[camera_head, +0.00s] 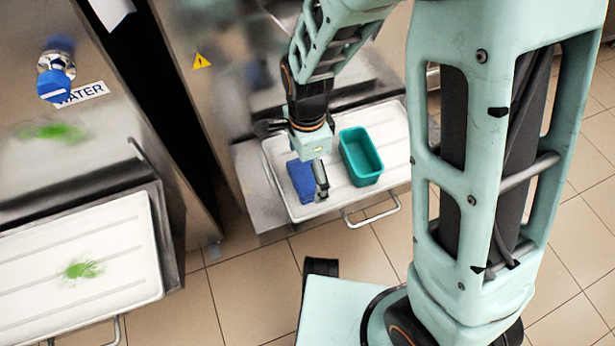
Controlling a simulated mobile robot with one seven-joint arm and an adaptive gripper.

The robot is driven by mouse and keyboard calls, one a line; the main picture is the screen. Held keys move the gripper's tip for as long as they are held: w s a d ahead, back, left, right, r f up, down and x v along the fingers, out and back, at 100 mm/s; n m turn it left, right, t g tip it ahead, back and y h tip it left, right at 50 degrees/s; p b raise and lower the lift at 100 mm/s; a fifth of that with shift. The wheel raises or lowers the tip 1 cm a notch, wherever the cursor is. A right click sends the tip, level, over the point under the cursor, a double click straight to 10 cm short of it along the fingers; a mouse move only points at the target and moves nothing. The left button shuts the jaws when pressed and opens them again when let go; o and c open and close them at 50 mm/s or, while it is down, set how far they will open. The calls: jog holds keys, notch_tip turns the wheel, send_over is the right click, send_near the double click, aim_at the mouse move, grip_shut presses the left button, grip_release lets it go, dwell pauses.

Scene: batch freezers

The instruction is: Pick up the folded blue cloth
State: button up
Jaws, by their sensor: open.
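The folded blue cloth (301,180) lies on the white tray (290,208) of the right-hand machine, near the tray's left part. My gripper (319,187) points down right over the cloth, at its right side. Its jaws are open and it holds nothing that I can see. One finger shows beside the cloth's right edge; the other is hard to make out. I cannot tell whether the fingers touch the cloth. The gripper body hides the cloth's far end.
A teal bin (360,157) stands on the same tray, just right of my gripper. A metal handle (372,214) runs along the tray's front. At left, another machine has a white tray (75,268) with a green smear (83,269) and a blue-handled valve (55,80).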

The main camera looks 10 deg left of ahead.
jog(key=shift+f, duration=0.85)
jog(key=shift+r, duration=0.1)
jog(key=c, duration=1.2)
jog(key=shift+r, duration=0.2)
jog(key=shift+c, duration=0.2)
jog(key=shift+r+p, duration=0.55)
jog(key=shift+p, duration=0.05)
jog(key=s+r+p, duration=0.9)
jog(key=s+r, duration=0.2)
jog(key=s, duration=0.3)
jog(key=shift+d+r+p, duration=0.2)
jog(key=shift+r+p, duration=0.05)
jog(key=shift+p, duration=0.1)
